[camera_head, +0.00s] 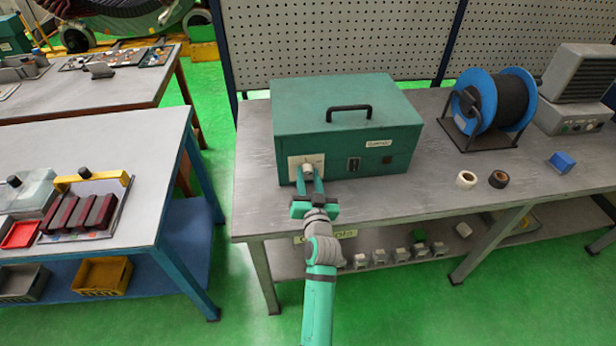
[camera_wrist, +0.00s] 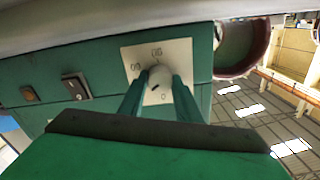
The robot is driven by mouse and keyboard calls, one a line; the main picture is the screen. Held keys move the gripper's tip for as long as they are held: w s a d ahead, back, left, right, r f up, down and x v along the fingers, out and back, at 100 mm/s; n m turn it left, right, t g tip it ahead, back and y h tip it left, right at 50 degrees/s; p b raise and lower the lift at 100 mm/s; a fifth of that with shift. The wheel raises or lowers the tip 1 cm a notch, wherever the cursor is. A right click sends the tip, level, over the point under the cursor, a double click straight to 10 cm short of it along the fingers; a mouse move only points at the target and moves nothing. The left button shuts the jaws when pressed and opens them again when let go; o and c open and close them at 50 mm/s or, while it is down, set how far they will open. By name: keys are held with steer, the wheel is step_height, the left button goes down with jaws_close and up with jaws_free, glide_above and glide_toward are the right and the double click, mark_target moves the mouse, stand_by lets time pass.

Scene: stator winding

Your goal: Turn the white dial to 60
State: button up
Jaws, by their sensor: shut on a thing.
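A white dial (camera_head: 308,169) sits on a pale square plate at the left end of the front of a green box (camera_head: 347,107). My gripper (camera_head: 310,183) reaches the dial from the front, and its two fingers are shut on it. In the wrist view the dial (camera_wrist: 158,88) shows between the fingertips of my gripper (camera_wrist: 160,92). The plate (camera_wrist: 157,58) carries markings around the dial, upside down and partly hidden by the fingers. I cannot tell exactly which mark the dial points to.
Dark switches (camera_head: 354,164) are on the box front to the right of the dial. The grey table (camera_head: 420,195) also bears a blue cable reel (camera_head: 492,106), two tape rolls (camera_head: 466,180) and a blue block (camera_head: 561,162). A pegboard (camera_head: 340,42) stands behind.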

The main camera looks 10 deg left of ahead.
steer(key=m, duration=0.6)
steer(key=shift+a+f, duration=0.1)
steer(key=shift+f, duration=0.05)
steer(key=m, duration=0.6)
steer(key=shift+m, duration=0.4)
steer(key=o, duration=1.1)
steer(key=shift+c, duration=0.2)
steer(key=shift+s, duration=0.1)
steer(key=v, duration=1)
steer(key=shift+s+d, duration=0.2)
steer(key=shift+s, duration=0.1)
